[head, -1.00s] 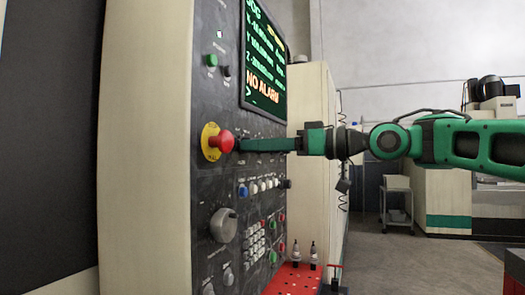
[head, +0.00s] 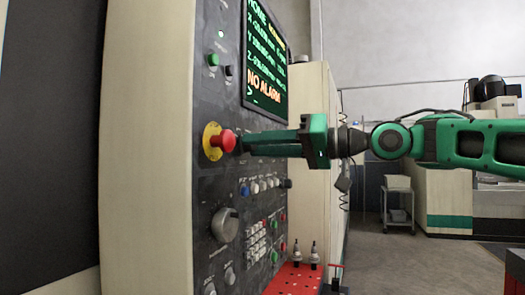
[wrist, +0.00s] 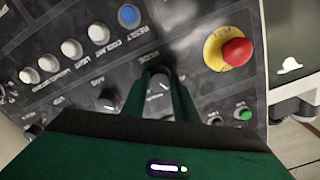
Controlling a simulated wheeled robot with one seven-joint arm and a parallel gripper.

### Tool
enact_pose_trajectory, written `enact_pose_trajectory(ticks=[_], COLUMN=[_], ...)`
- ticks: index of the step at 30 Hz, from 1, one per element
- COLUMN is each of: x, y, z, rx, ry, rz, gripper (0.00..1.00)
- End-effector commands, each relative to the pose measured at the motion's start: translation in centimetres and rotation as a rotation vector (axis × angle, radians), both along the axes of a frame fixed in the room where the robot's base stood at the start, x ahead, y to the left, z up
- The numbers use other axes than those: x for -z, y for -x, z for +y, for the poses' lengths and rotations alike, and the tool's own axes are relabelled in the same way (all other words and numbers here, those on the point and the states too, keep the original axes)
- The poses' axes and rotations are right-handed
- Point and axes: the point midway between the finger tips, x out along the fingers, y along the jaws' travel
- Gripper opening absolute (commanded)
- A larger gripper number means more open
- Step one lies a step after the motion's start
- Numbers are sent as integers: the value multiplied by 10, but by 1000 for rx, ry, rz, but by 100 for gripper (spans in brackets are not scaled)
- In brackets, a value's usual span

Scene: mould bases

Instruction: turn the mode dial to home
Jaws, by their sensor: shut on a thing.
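The mode dial (wrist: 159,82) is a small dark knob on the grey control panel (head: 215,180). In the wrist view it sits between the two fingers of my gripper (wrist: 160,92), which is shut on it. In the head view my gripper (head: 243,146) reaches the panel from the right, just right of the red emergency stop, and its fingers hide the dial. The screen (head: 265,55) reads HOME at its top and NO ALARM lower down. The dial's own markings are too small to read.
The red emergency stop (head: 223,142) on its yellow ring is close beside the fingers. A row of white buttons and a blue button (wrist: 128,15) is near. A large grey knob (head: 224,225) is lower on the panel. A red perforated tray (head: 292,279) holds tools below.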

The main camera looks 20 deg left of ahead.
Motion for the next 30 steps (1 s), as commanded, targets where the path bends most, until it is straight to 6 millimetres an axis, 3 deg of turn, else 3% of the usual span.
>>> enact_pose_trajectory(ticks=[9, 24, 25, 26, 27, 30], x=[0, 0, 0, 0, 0, 0], y=[-6, -7, -7, -7, -6, -5], z=[-3, -4, -4, -3, -3, -2], rx=[13, 16, 16, 16, 15, 11], ry=[-11, -13, -13, -13, -12, -11], rz=[113, 129, 129, 129, 129, 130], gripper=[4, 4, 34, 41, 45, 45])
